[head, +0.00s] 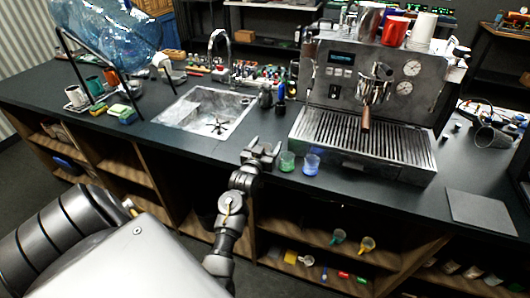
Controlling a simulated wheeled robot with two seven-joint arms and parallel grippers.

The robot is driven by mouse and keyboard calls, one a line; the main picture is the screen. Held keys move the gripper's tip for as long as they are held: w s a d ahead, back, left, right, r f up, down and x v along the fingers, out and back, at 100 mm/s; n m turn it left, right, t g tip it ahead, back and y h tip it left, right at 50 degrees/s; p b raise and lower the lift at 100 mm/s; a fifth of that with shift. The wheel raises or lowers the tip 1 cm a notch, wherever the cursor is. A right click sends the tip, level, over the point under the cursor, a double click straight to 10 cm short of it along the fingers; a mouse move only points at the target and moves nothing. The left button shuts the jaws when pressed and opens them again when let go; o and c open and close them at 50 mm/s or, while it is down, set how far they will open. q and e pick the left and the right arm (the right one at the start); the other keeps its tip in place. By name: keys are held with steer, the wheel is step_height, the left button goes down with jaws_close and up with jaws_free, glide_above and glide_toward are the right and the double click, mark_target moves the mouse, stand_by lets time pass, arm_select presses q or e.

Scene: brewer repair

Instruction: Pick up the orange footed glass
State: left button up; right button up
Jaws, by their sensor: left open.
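A small yellow-orange cup or glass (367,244) sits on the open shelf under the counter, below the coffee machine. It may be the orange footed glass, but it is too small to tell whether it has a foot. My left gripper (264,152) is open and empty at the counter's front edge, above and to the left of that shelf. It is just left of a green glass (287,161) and a blue glass (311,164), which stand upright on the counter. My right gripper is not in view.
A coffee machine (345,155) stands behind and right of the glasses. A sink (205,112) is to the left. A teal-and-orange cup (338,236) is beside the yellow-orange one, with several small coloured items lower down. The counter's front edge overhangs the shelves.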

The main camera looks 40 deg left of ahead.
arm_select(q)
steer(key=shift+w+a, duration=0.1)
steer(key=shift+w, duration=0.1)
steer(key=c, duration=1.2)
steer(key=shift+o, duration=0.2)
steer(key=shift+r+b, duration=0.3)
steer(key=shift+r, duration=0.25)
steer(key=r, duration=0.1)
steer(key=r+b, duration=0.1)
steer(key=shift+s+r, duration=0.3)
steer(key=s+d+r+b, duration=0.1)
steer(key=s+r, duration=0.8)
steer(key=s, duration=0.4)
steer(key=shift+s+r, duration=0.2)
steer(key=shift+s, duration=0.05)
steer(key=shift+d, duration=0.1)
